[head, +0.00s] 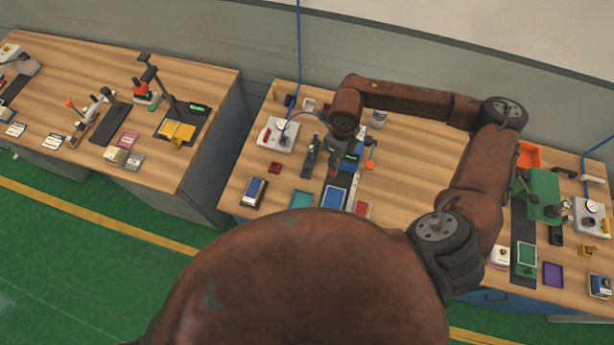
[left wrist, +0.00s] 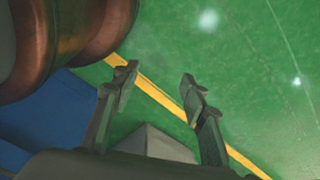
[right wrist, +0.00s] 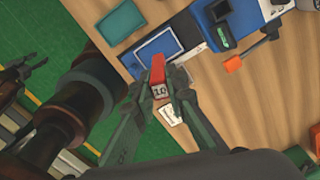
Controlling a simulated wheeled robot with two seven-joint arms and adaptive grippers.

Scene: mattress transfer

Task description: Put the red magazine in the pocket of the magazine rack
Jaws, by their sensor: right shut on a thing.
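My right gripper (right wrist: 162,84) is shut on the red magazine (right wrist: 158,70), a small red block with a white end marked with dark digits. The magazine is between the fingertips, above the bench near a blue-rimmed tray (right wrist: 165,50). In the head view my right gripper (head: 336,166) hangs over the middle bench, partly hidden by its arm. I cannot tell for sure which thing is the magazine rack; a blue fixture (head: 351,152) stands beside the gripper. My left gripper (left wrist: 157,82) is open and empty, over the green floor.
The middle bench (head: 405,150) has bare wood right of the blue fixture. A teal tray (head: 300,200), a dark red block (head: 275,167) and a white device (head: 278,134) are to the left. An orange knob (right wrist: 233,64) sticks out from the blue fixture. A green press (head: 541,192) stands at right.

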